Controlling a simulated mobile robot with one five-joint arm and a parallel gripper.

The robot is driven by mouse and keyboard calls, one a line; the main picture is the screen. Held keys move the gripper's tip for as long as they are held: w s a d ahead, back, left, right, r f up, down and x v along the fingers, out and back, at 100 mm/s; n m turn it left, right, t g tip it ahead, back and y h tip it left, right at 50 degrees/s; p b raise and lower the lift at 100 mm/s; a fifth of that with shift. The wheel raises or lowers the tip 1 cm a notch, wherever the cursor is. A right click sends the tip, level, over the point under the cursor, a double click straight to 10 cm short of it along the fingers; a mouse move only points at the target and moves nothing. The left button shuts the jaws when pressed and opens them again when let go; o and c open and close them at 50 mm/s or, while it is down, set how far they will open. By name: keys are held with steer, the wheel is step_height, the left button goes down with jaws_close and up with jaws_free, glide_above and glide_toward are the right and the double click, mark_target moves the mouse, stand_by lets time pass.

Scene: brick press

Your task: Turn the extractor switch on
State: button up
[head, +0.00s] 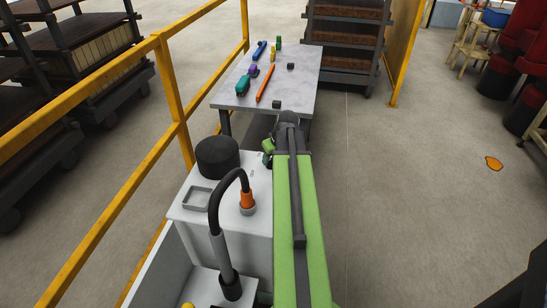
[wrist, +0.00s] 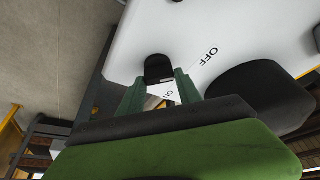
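The black switch (wrist: 158,68) sits on a white panel (wrist: 200,30) in the wrist view. An "OFF" label (wrist: 209,57) lies to its upper right. An "ON" label (wrist: 168,95) shows between my fingers, partly covered. My gripper (wrist: 159,79) has its two green fingers apart, with the tips at either side of the switch's lower end. I cannot tell whether they touch it, nor which way it is set. In the head view, my gripper (head: 267,152) is at the far right edge of the white machine (head: 228,222); the switch is hidden there.
A black round cap (head: 217,156) and a black hose (head: 214,205) with an orange fitting stand on the machine. A grey table (head: 300,88) with several small tools is beyond. A yellow railing (head: 176,92) runs along the left.

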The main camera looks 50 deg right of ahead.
steer(key=c, duration=0.7)
steer(key=shift+d, duration=0.5)
jaws_close()
steer(key=shift+a, duration=0.35)
steer(key=shift+a+m, duration=0.15)
steer(key=shift+m, duration=0.25)
steer(key=m, duration=0.2)
steer(key=m+g+h, duration=0.1)
steer(key=m, duration=0.1)
steer(key=m+h, duration=0.1)
steer(key=m, duration=0.1)
steer(key=shift+w+a+m, duration=0.1)
steer(key=shift+a+m, duration=0.15)
steer(key=shift+m, duration=0.05)
steer(key=m+g, duration=0.1)
steer(key=m, duration=0.1)
steer(key=m+g+h, duration=0.1)
steer(key=m, duration=0.2)
steer(key=shift+w, duration=0.2)
steer(key=m+g, duration=0.1)
steer(key=m, duration=0.1)
steer(key=m+g, duration=0.1)
steer(key=m, duration=0.2)
steer(key=shift+w+a, duration=0.1)
steer(key=shift+w, duration=0.05)
steer(key=shift+m, duration=0.4)
